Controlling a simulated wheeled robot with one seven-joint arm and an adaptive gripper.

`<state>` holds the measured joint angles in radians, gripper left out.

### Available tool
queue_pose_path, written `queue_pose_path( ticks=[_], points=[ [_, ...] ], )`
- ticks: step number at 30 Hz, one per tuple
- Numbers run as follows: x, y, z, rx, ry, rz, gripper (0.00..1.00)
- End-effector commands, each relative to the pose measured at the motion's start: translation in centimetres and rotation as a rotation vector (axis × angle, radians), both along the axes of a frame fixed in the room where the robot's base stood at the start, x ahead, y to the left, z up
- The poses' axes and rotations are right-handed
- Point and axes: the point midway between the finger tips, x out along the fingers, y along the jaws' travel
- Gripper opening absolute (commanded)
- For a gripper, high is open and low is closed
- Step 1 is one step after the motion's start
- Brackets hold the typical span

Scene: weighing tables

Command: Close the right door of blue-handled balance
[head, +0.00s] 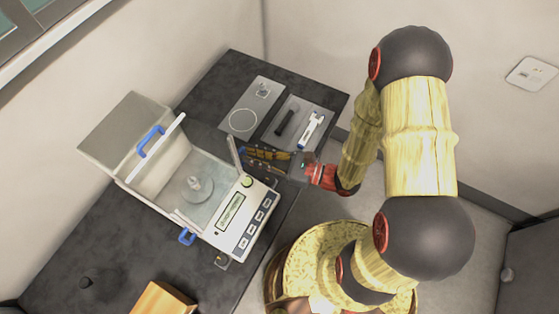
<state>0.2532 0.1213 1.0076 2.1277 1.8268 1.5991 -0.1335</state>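The blue-handled balance (228,215) stands on the dark table, its keypad and display facing the lower right. A small grey weight sits on the pan (197,196) in its chamber. One blue handle (151,141) is on the raised white-edged panel at the back. Another blue handle (187,236) is low on the near-left side. A thin grey upright piece (234,152) at the upper-right side looks like the right door's edge; how far open it is cannot be told. My gripper (246,157) is beside it, fingers apart, with nothing seen between them. Contact cannot be told.
Behind my gripper lie a grey plate (242,120) with a ring mark and a small weight, and a tray (284,108) holding a dark tool and a white tool (311,130).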

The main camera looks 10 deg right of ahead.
Motion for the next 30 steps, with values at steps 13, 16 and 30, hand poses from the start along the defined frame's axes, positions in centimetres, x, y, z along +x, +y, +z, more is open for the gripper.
queue_pose_path(
  ticks=[13,16,30],
  points=[
    [-2.5,-5.0,0.0,0.000,0.001,-0.006,0.15],
    [-3.1,-5.9,-0.1,0.000,0.001,-0.005,0.15],
    [-4.5,-8.1,-0.1,0.000,0.002,-0.001,0.15]
  ],
)
